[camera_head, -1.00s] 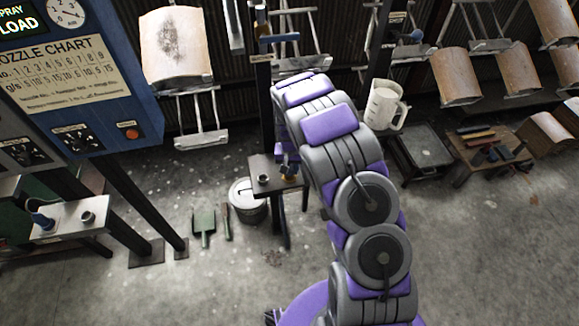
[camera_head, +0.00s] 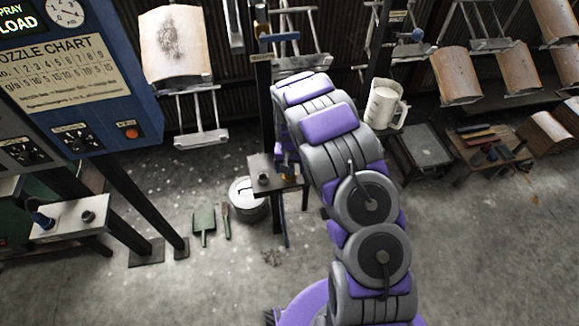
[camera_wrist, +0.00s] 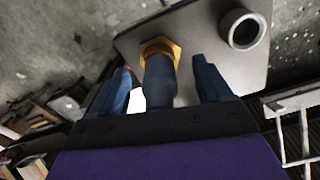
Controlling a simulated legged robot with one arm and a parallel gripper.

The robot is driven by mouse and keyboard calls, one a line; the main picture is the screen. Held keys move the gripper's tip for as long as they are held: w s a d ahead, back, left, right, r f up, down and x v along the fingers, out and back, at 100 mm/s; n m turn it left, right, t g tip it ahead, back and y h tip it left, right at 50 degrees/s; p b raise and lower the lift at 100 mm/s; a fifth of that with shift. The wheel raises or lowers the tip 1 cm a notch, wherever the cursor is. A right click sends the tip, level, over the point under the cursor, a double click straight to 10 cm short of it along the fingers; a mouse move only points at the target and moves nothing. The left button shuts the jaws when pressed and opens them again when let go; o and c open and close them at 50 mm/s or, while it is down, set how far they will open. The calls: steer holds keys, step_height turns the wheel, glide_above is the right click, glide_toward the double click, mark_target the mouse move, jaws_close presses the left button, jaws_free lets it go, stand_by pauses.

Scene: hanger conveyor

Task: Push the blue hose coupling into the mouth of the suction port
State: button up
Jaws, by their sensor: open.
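My gripper (camera_wrist: 163,83) is open in the wrist view, with one blue finger on each side of a dark blue coupling (camera_wrist: 160,82). A gap shows between the coupling and each finger. The coupling's far end meets a brass hex collar (camera_wrist: 158,47) at the edge of a grey plate (camera_wrist: 190,38); how deep it sits, I cannot tell. A grey open ring (camera_wrist: 244,29) stands on the same plate to the right. In the head view, the brass piece (camera_head: 289,176) and the ring (camera_head: 263,178) show on a small shelf. My arm hides most of the gripper there.
A blue nozzle-chart cabinet (camera_head: 80,85) stands at the left, with a small shelf (camera_head: 70,219) below it. A post (camera_head: 263,100) rises behind the work shelf. A white jug (camera_head: 384,105) is to the right. A can, dustpan and brush lie below; open floor is in front.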

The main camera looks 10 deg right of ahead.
step_height(320, 180, up, 17)
steer(key=p, duration=0.2)
steer(key=shift+r+p, duration=0.15)
steer(key=shift+p, duration=0.15)
steer(key=shift+s, duration=0.1)
stand_by(0.4)
